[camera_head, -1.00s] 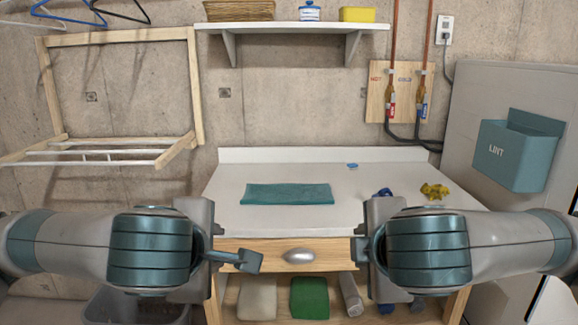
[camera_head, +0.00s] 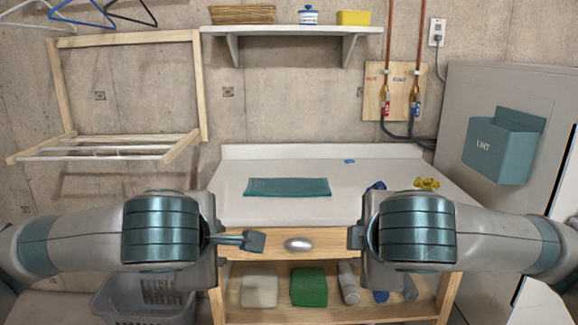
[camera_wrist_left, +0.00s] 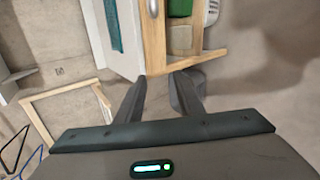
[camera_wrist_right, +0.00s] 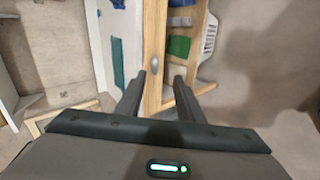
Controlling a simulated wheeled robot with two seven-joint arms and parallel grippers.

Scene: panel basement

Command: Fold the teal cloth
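The teal cloth (camera_head: 288,187) lies flat on the white tabletop in the head view, as a wide strip left of the middle. It also shows in the left wrist view (camera_wrist_left: 113,22) and in the right wrist view (camera_wrist_right: 118,62). My left gripper (camera_head: 254,241) is in front of the table, below the cloth, and holds nothing. Its fingers are apart in the left wrist view (camera_wrist_left: 160,80). My right gripper (camera_head: 354,237) is in front of the table to the right, empty. Its fingers are apart in the right wrist view (camera_wrist_right: 160,76). Neither touches the cloth.
The white table (camera_head: 350,207) has a drawer with an oval handle (camera_head: 298,244) and a lower shelf with a folded green cloth (camera_head: 309,287). A blue item (camera_head: 377,186) and a yellow item (camera_head: 426,184) lie at the right. A wooden rack (camera_head: 181,147) hangs at left.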

